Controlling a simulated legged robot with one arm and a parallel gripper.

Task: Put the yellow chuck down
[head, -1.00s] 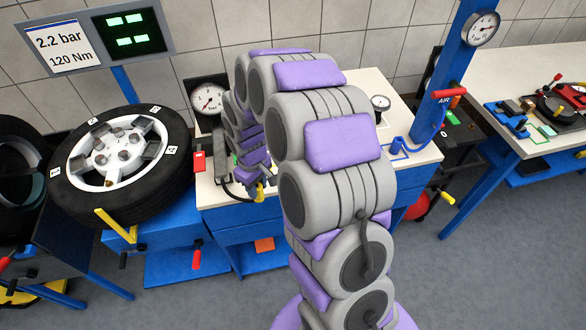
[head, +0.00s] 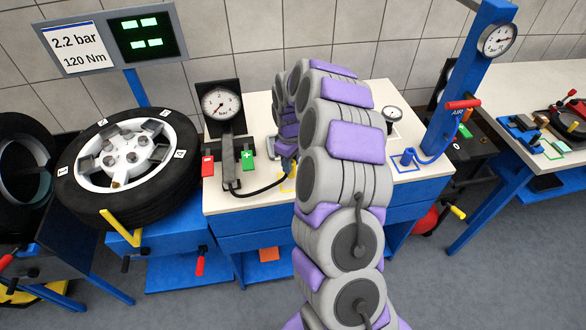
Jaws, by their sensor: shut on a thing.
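My gripper (head: 287,160) is at the end of my curled arm, low over the cream bench top (head: 246,193), right of the pressure gauge stand. It is shut on the yellow chuck, which is small and mostly hidden by the gripper. A black hose (head: 263,189) runs from the gauge stand to the gripper. Yellow shows on the bench top right under the gripper, by a yellow marking (head: 287,186). I cannot tell whether the chuck touches the bench.
The dial gauge (head: 221,103) stands left of the gripper, with a red button (head: 207,166) and a green plus button (head: 247,160) below.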

